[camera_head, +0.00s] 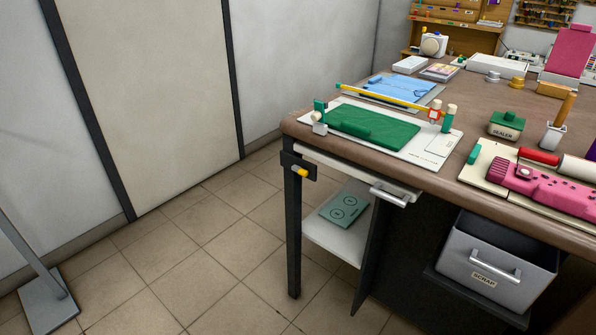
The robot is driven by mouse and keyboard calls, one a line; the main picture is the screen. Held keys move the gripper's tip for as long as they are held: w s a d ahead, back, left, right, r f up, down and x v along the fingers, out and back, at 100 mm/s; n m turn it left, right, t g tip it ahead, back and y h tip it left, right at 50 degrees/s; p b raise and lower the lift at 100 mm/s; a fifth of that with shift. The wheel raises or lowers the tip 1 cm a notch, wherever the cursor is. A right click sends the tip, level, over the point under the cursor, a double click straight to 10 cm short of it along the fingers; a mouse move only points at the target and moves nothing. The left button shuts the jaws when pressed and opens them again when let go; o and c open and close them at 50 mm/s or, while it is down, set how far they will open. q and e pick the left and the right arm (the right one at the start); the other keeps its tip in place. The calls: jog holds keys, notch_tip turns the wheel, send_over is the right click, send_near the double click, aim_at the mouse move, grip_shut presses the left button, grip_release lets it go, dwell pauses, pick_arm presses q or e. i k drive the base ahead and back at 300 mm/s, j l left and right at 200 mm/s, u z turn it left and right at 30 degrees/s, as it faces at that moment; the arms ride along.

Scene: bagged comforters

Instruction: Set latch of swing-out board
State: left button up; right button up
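A thin pale board (345,169), which looks like the swing-out board, sits just under the table top at its near left corner. A metal bar handle (388,196) is on its front edge at the right end. A dark bracket with a yellow-tipped lever (299,172), which looks like the latch, is at the top of the front left table leg, by the board's left end. The lever points right and slightly down. I cannot tell whether it engages the board. Neither of my grippers is in view.
The brown table (460,120) carries a green pad on a white base (375,132), a pink tool (545,186) and a sealer block (507,124). Below are a shelf (333,240) and a grey scrap bin (497,262). The tiled floor (190,245) left of the table is mostly clear.

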aim_at(300, 171)
jog(key=z, duration=0.65)
jog(key=i+j+z, duration=0.1)
jog(key=z, duration=0.25)
jog(key=j+z, duration=0.35)
jog(key=i+j+z, duration=0.1)
jog(key=z, duration=0.25)
jog(key=j+z, duration=0.25)
jog(key=j, duration=0.25)
jog(key=j+z, duration=0.3)
jog(key=j, duration=0.65)
jog(key=k+j+z, duration=0.15)
jog(key=j, duration=0.8)
jog(key=k+j+z, duration=0.15)
jog(key=j, duration=0.3)
